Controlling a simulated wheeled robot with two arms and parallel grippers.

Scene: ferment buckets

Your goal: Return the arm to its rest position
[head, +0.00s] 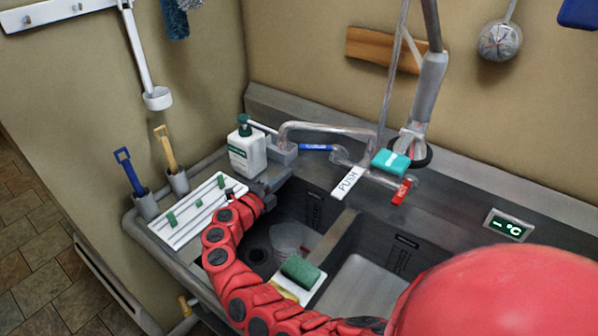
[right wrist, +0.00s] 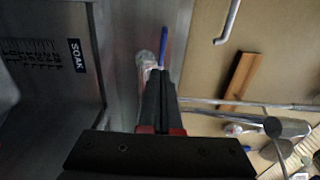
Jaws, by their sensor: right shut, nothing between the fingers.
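My right arm (head: 222,262), with red links, curves up from the bottom of the head view over the left sink basin. Its dark gripper (head: 264,190) is above the back left edge of the basin, just below the white pump bottle (head: 247,152) in the picture. In the right wrist view the two black fingers (right wrist: 158,78) lie together, with nothing between them. A wall marked SOAK with a scale (right wrist: 45,62) shows at left there. My left gripper is in neither view.
A white ribbed tray (head: 193,212) lies left of the arm. A green sponge (head: 300,270) rests on a white board over the basin. The faucet (head: 325,128), a PUSH tag (head: 347,182) and a teal block (head: 390,162) stand behind. A red rounded shape fills the lower right.

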